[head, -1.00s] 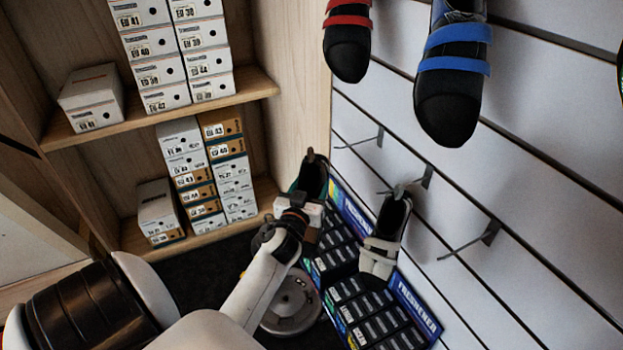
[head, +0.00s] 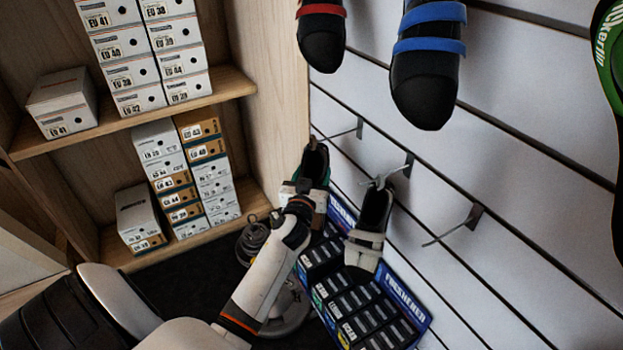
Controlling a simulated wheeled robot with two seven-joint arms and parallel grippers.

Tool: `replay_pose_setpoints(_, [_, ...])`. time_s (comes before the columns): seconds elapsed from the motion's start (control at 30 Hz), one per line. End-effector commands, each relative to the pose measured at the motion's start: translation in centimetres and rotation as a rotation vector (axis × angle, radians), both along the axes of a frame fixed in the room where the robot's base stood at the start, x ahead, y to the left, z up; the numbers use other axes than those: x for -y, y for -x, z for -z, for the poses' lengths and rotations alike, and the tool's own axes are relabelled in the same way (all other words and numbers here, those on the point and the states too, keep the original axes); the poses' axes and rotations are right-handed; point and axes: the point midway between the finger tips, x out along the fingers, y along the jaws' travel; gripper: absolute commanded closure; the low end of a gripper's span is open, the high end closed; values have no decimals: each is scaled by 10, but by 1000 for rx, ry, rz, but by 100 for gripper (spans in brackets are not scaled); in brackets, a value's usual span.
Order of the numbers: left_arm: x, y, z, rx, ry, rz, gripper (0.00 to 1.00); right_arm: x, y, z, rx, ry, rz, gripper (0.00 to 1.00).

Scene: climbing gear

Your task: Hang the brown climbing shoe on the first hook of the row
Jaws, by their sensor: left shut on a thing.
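A dark climbing shoe with green at its opening (head: 315,160) hangs upright, heel loop up, in my left gripper (head: 303,190). The gripper is shut on its lower part and hides much of it; little brown shows. The leftmost hook (head: 345,132) of the lower row juts from the slatted wall. The shoe's loop is at or very close to this hook's tip; I cannot tell whether the tip is through it. The middle hook (head: 405,167) carries a black shoe with light grey straps (head: 371,227). The right hook (head: 466,221) is empty. My right gripper is not in view.
Above hang a red-strapped shoe (head: 321,40), a blue-strapped shoe (head: 427,65) and a green and black shoe (head: 607,80). A rack of small dark boxes (head: 362,312) stands below the hooks. Shelves with shoe boxes (head: 188,180) are at left.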

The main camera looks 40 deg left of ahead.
Motion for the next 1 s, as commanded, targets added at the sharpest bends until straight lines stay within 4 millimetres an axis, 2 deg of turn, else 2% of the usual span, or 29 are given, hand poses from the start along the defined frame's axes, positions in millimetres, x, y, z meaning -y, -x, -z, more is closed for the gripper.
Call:
replay_pose_setpoints(0.77, [18,-44,1,2,-1,1,69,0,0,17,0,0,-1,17])
replay_pose_setpoints(1.0, [22,-53,11,2,0,0,69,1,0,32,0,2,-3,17])
